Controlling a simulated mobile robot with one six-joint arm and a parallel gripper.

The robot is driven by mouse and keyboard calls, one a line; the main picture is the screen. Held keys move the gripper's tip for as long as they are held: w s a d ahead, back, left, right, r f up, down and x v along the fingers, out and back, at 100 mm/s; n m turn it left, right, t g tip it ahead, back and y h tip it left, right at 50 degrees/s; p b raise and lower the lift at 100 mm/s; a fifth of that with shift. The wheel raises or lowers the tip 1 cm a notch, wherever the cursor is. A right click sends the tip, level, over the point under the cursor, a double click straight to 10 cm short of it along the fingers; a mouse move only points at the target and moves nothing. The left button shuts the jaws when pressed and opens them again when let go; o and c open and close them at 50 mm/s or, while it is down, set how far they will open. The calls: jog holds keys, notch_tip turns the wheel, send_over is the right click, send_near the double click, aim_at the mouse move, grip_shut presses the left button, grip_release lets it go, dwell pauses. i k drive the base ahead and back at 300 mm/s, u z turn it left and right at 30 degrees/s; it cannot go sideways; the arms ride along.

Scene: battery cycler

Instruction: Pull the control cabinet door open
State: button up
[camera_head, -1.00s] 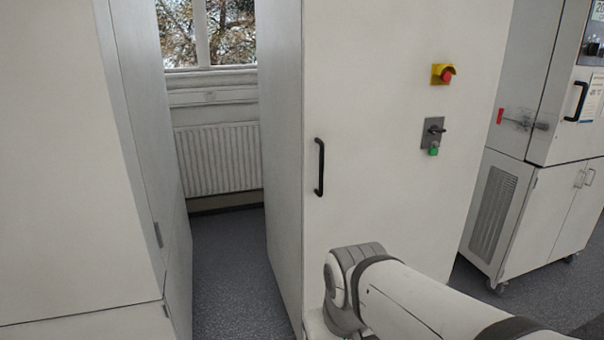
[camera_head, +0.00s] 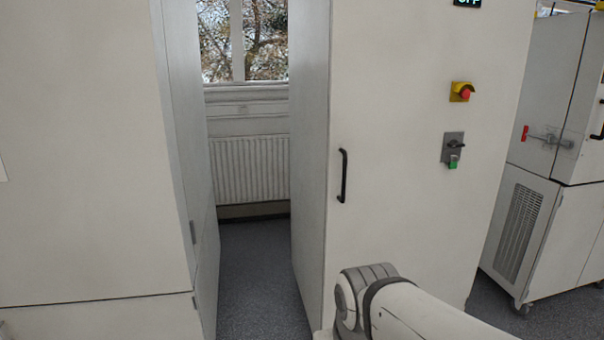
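The control cabinet door (camera_head: 400,180) is a tall off-white panel right of the middle in the head view. It looks shut. Its black vertical bar handle (camera_head: 343,176) is near the door's left edge. My arm shows at the bottom right, in front of the door's lower part and below the handle. My gripper is not in view, so its state and its distance from the handle are hidden.
A second off-white cabinet (camera_head: 90,150) stands at the left. A narrow aisle of grey floor (camera_head: 260,285) runs between the cabinets to a radiator (camera_head: 250,170) under a window. A wheeled unit (camera_head: 545,230) with a vent and a red-handled latch stands at the right.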

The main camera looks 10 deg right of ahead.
aim_at(391, 198)
jog(key=i, duration=0.85)
jog(key=z, duration=0.05)
